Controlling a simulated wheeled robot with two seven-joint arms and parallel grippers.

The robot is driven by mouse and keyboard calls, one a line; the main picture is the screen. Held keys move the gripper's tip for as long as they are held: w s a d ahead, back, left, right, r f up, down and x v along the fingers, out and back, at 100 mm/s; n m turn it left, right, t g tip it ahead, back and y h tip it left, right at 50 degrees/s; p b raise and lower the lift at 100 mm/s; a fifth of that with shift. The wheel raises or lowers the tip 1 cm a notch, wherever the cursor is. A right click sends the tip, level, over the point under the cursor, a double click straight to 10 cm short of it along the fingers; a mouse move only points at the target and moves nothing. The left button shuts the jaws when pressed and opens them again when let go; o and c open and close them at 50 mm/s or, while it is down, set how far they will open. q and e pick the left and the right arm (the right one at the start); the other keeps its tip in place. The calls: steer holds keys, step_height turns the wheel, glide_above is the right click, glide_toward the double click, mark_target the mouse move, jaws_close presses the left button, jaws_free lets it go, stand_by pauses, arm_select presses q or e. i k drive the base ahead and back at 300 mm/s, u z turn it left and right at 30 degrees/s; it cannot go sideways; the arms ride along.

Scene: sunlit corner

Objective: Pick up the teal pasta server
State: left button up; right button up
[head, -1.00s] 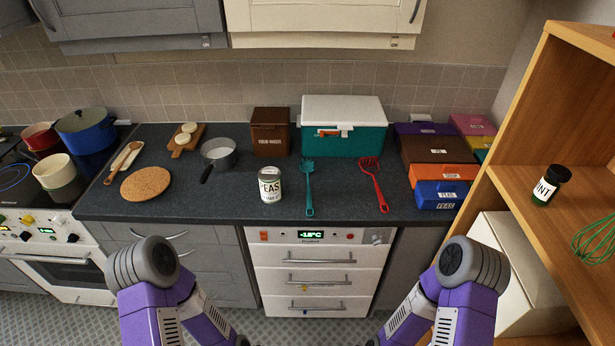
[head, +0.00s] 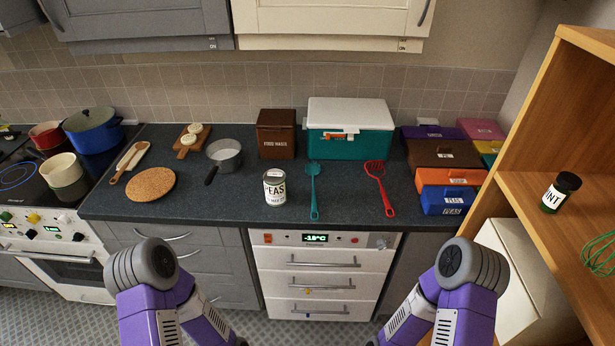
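The teal pasta server (head: 314,190) lies on the dark worktop, its head toward the teal box at the back and its handle toward the front edge. Neither gripper shows in the frame.
Behind are a teal box with white lid (head: 350,143) and a brown food waste bin (head: 276,135). A wooden shelf (head: 545,190) stands at right. Bare worktop surrounds the server's handle.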

mark_target(311, 169)
steer(key=u, duration=0.45)
steer(key=i, duration=0.45)
steer(key=u, duration=0.25)
